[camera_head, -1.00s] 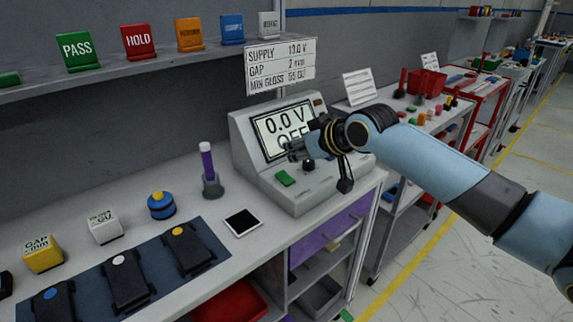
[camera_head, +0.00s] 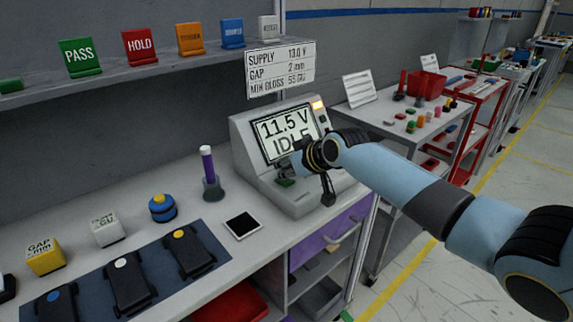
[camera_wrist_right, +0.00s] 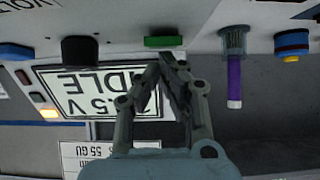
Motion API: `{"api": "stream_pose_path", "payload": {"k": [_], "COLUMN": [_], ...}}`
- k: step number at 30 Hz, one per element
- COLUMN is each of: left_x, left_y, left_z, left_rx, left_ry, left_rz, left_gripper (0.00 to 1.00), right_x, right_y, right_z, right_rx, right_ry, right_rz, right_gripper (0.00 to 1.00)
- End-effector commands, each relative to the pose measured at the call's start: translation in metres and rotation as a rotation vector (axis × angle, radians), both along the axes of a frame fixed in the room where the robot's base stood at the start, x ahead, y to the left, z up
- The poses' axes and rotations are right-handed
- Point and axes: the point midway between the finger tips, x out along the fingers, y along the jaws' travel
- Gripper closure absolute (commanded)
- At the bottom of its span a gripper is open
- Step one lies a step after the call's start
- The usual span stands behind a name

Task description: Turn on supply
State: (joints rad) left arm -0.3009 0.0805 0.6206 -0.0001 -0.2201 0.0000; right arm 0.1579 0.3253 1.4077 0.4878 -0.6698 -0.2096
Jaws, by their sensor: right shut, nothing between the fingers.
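The grey supply unit (camera_head: 240,130) stands on the bench. Its screen (camera_head: 272,127) reads 11.5 V and IDLE, and an amber lamp (camera_head: 318,104) glows at its top right. My right gripper (camera_head: 293,165) is shut and empty in front of the unit's panel. The green button (camera_head: 286,183) is just below the fingertips. In the right wrist view the closed fingertips (camera_wrist_right: 168,58) are close to the green button (camera_wrist_right: 163,42); I cannot tell whether they touch. My left gripper is not in view.
A placard (camera_head: 281,69) above the unit reads SUPPLY 13.0 V. Several dark modules lie on a blue mat (camera_head: 90,280).

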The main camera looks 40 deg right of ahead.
Motion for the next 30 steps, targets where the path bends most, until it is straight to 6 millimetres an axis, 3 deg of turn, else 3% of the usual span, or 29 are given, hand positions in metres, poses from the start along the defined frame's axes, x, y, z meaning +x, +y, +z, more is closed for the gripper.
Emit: {"api": "stream_pose_path", "payload": {"k": [18, 30], "left_x": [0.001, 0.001], "left_y": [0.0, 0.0], "left_z": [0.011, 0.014], "left_rx": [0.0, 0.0], "left_ry": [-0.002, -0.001], "left_rz": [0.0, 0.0], "left_gripper": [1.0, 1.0], "right_x": [-0.018, -0.018], "right_y": [-0.002, -0.002], "right_z": [-0.004, -0.001], "right_rx": [-0.003, -0.002], "right_ry": [0.006, 0.004], "right_rz": [0.0, 0.0], "right_gripper": [1.0, 1.0]}}
